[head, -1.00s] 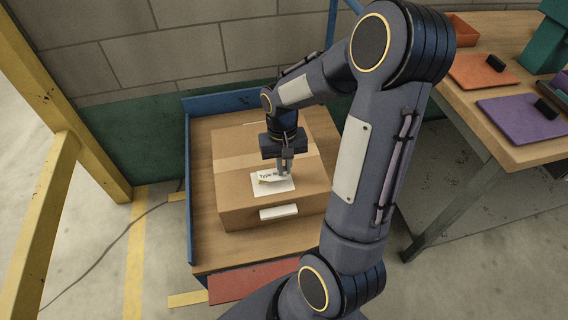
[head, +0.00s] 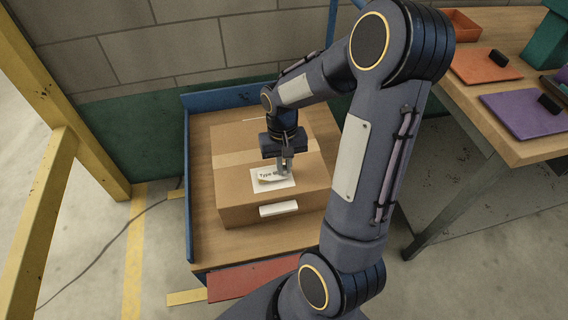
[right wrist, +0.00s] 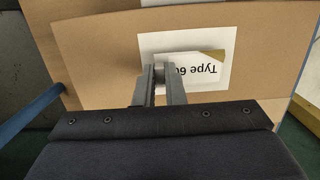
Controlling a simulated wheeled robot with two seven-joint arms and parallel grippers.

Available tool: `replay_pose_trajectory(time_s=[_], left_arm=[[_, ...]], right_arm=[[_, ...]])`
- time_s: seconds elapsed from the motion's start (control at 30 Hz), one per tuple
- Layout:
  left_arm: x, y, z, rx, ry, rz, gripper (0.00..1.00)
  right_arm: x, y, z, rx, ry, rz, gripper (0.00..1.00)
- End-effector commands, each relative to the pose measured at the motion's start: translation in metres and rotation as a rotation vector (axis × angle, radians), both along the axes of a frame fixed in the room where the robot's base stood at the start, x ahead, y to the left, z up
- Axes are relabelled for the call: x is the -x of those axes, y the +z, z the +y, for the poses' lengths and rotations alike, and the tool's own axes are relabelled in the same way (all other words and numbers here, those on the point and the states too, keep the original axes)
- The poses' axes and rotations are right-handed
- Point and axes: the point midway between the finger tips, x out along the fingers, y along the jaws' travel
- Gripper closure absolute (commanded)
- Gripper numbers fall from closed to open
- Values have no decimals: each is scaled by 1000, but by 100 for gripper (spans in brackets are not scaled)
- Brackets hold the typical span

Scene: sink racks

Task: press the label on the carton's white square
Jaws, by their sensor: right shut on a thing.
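The brown carton (head: 235,211) stands on a wooden-topped platform. A white square (head: 289,182) lies on its top face, and also shows in the right wrist view (right wrist: 150,44). The label (head: 268,175) is a white piece printed "Type" and further characters partly hidden by my fingers. It lies over the white square, with a tan corner in the right wrist view (right wrist: 208,70). My right gripper (head: 285,172) points down over the square, its fingers shut on the label's edge. I cannot tell whether the label lies fully flat. My left gripper is not in view.
The platform (head: 207,247) has a blue rail (head: 188,190) on its left. A yellow frame (head: 65,120) stands left. A workbench (head: 470,125) with orange and purple boards is at the right.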

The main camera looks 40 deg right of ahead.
Motion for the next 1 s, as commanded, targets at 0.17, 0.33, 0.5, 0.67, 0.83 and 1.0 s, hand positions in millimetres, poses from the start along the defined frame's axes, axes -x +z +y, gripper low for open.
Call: replay_pose_trajectory(time_s=[0.17,0.33,0.5,0.67,0.83,1.0], left_arm=[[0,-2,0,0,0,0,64],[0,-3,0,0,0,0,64],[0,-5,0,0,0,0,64],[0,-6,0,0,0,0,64],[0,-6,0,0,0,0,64],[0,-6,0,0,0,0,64]], right_arm=[[0,-3,0,0,0,1,100],[0,-5,0,0,0,1,100],[0,-7,0,0,0,1,100],[0,-9,0,0,0,1,100],[0,-9,0,0,0,1,100],[0,-10,0,0,0,1,100]])
